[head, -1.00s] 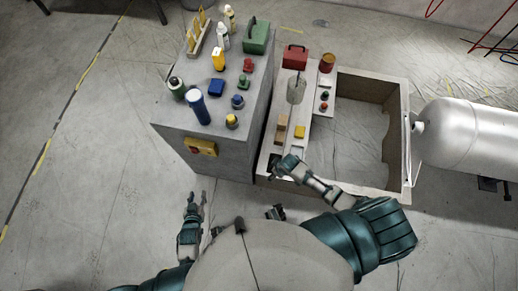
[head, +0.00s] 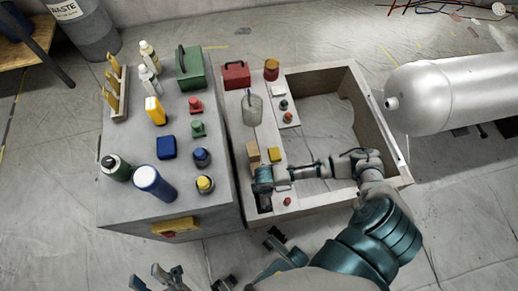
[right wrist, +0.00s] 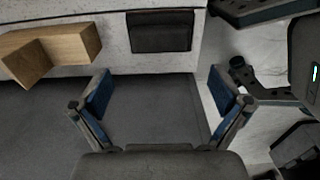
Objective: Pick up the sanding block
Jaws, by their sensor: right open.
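A dark rectangular block (right wrist: 160,32), which looks like the sanding block, lies on the pale bench top close to its edge in the right wrist view. My right gripper (right wrist: 162,105) is open and empty, with blue-padded fingers spread apart, and the block lies beyond the gap between them. In the head view my right gripper (head: 264,203) hangs over the near left end of the bench and mostly hides the block. My left gripper (head: 157,278) is at the bottom edge, its fingers apart and empty, away from the bench.
A wooden block (right wrist: 50,48) lies left of the dark block. A grey cabinet (head: 185,190) crowded with bottles and knobs adjoins on the left. A large tank (head: 450,95) is at right.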

